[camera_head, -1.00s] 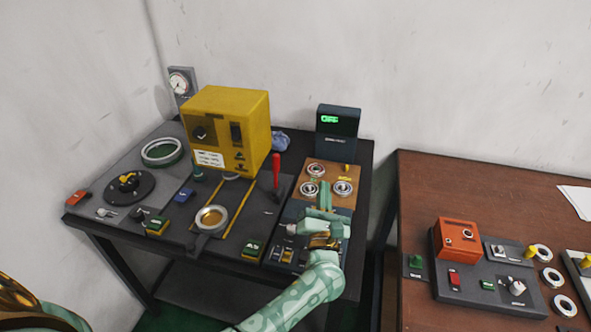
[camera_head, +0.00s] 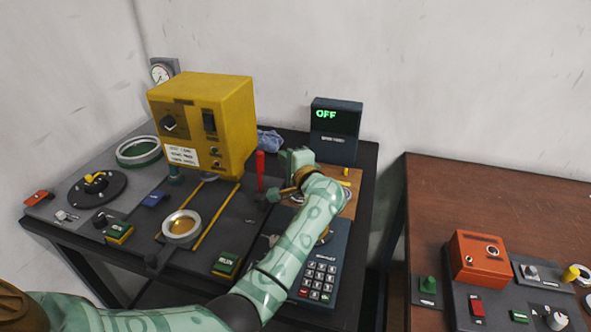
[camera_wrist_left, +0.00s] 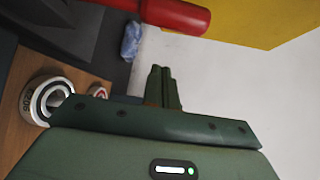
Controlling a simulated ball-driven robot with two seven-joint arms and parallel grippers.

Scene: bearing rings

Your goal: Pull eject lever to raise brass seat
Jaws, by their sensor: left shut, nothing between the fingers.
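The eject lever with its red handle (camera_head: 260,172) stands almost upright on the press deck, right of the yellow press housing. The brass seat (camera_head: 181,226) lies inside a pale ring at the deck's front. My left gripper (camera_head: 297,157) is just right of the lever, at about its handle's height, pointing away from me. In the left wrist view its fingers (camera_wrist_left: 164,88) are shut and empty. The red handle (camera_wrist_left: 177,14) shows there at the top, apart from the fingers. My right gripper is not in view.
The yellow housing (camera_head: 203,118) stands left of the lever. A dark display (camera_head: 337,130) reading OFF stands behind my gripper, near a blue cloth (camera_head: 269,141). Bearing rings (camera_wrist_left: 42,101) lie on a wooden board below the gripper. A keypad (camera_head: 319,277) is at the front.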

